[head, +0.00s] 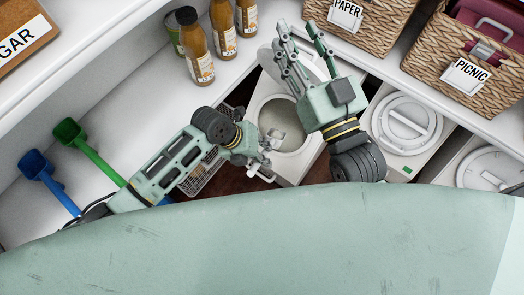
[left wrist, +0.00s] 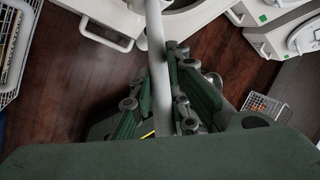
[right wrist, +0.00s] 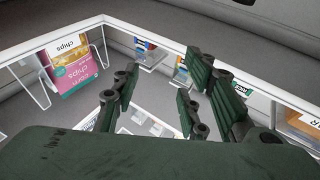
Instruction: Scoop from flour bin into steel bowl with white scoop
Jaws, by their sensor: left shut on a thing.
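A white bin (head: 257,99) with an open round mouth and pale contents stands below the shelf in the head view; no flour label shows. Its tilted lid is partly behind my right gripper. My left gripper (head: 266,150) is at the bin's lower left edge. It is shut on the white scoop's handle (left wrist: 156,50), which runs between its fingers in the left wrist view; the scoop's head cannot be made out. My right gripper (head: 303,40) is open and empty above the bin's far side, its fingers apart in the right wrist view (right wrist: 155,100). I cannot make out the steel bowl.
Closed bins (head: 405,125) stand to the right. A blue scoop (head: 37,165) and a green scoop (head: 70,132) lie on the left shelf. Sauce bottles (head: 197,55) stand behind. Wicker baskets (head: 450,50) sit on the right shelf. A wire basket (head: 203,178) is below my left arm.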

